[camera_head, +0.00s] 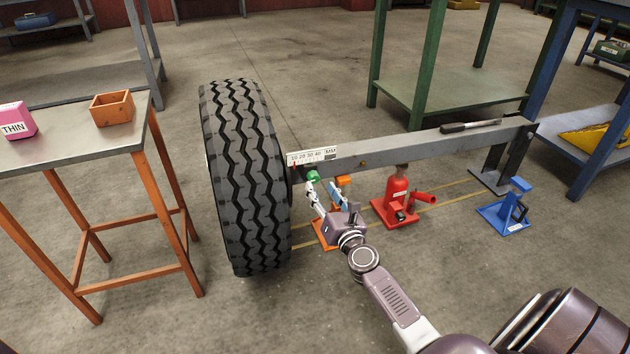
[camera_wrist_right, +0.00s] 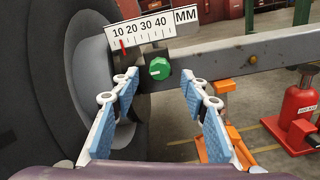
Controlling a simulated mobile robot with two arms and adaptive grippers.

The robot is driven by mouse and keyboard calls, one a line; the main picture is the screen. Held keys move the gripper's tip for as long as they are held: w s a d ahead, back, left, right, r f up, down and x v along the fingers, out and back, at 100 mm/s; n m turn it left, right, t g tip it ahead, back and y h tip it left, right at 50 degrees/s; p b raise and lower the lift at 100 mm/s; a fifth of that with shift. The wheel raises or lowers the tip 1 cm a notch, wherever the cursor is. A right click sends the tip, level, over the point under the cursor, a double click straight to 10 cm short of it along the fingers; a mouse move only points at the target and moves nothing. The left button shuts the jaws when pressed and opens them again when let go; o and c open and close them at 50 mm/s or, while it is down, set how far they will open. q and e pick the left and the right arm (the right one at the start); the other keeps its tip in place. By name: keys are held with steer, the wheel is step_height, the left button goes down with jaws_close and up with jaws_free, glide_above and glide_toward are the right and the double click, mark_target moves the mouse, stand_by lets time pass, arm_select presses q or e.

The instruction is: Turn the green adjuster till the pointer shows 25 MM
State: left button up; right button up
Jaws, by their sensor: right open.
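The green adjuster (camera_head: 313,176) is a round knob on the side of the grey beam beside the big tyre. In the right wrist view the adjuster (camera_wrist_right: 160,68) shows between and beyond the fingertips of my right gripper (camera_wrist_right: 159,76). My right gripper (camera_head: 322,189) is open, with blue pads facing each other and nothing held; I cannot tell whether it touches the knob. The white MM scale (camera_wrist_right: 140,31), marked 10 to 40, is above the knob. Its red pointer (camera_wrist_right: 122,45) stands near the 10 mark. My left gripper is out of view.
The tyre (camera_head: 245,180) is close on the left. Under or near the beam (camera_head: 420,146) are an orange stand (camera_head: 325,236), a red jack (camera_head: 398,200) and a blue stand (camera_head: 505,218). A table (camera_head: 60,140) with orange legs stands at left.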

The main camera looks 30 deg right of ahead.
mark_target(315, 179)
steer(key=shift+b+x, duration=0.5)
steer(key=shift+x, duration=2.15)
steer(key=shift+c, duration=0.5)
jaws_close()
